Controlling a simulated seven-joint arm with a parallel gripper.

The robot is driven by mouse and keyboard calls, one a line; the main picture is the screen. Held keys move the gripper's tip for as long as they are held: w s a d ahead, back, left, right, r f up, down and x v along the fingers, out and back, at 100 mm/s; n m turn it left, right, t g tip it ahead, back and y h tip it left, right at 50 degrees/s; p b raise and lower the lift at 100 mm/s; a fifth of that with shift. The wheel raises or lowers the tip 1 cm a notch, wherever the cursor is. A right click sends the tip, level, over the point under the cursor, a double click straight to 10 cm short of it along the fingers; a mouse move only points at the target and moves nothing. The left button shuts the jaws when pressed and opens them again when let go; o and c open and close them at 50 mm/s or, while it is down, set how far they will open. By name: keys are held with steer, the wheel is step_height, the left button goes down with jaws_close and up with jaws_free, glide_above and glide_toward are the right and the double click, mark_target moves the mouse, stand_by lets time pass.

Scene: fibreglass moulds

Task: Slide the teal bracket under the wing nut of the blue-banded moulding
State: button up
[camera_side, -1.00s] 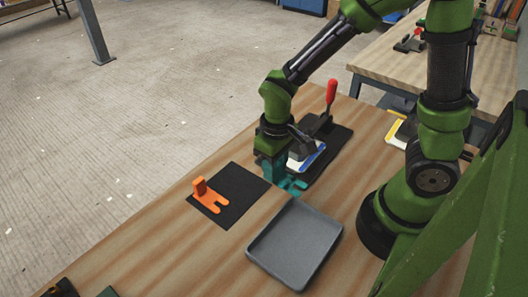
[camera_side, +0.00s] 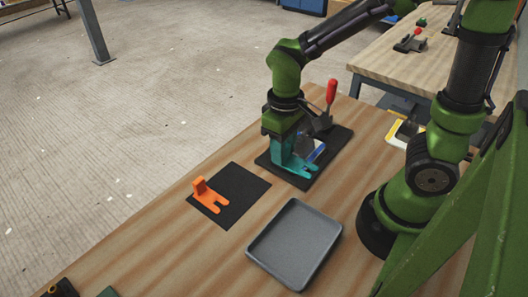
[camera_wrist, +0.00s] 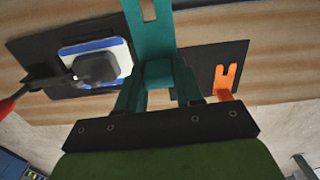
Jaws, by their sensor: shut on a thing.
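The teal bracket (camera_side: 291,160) is held in my gripper (camera_side: 287,138). In the wrist view the bracket (camera_wrist: 153,42) points away from me, its slot at the top edge of the picture. My gripper (camera_wrist: 157,92) is shut on its upright tab. The blue-banded moulding (camera_side: 316,151) sits on the dark base plate, partly hidden behind the bracket and gripper. In the wrist view the moulding (camera_wrist: 113,47) lies just left of the bracket, with a dark grey piece over it. I cannot make out the wing nut or whether the bracket touches anything.
A red-handled clamp (camera_side: 331,95) stands at the back of the base plate (camera_side: 341,139). An orange bracket (camera_side: 208,195) lies on a black mat (camera_side: 246,184). An empty grey tray (camera_side: 295,243) is in front. A yellow-edged piece (camera_side: 398,134) is at the right.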

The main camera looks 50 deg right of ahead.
steer(key=shift+w+d+f+n, duration=0.5)
steer(key=shift+f+n, duration=0.45)
steer(key=shift+n, duration=2)
steer(key=shift+w+d+f+n, duration=0.4)
steer(key=shift+f+n, duration=0.55)
steer(key=shift+n, duration=1.95)
steer(key=shift+w+d+f+n, duration=0.5)
steer(key=shift+f+n, duration=0.45)
steer(key=shift+n, duration=2)
steer(key=shift+f, duration=0.15)
steer(key=shift+d+f, duration=0.1)
steer(key=shift+d, duration=2.2)
steer(key=o, duration=1.1)
steer(key=shift+o, duration=0.2)
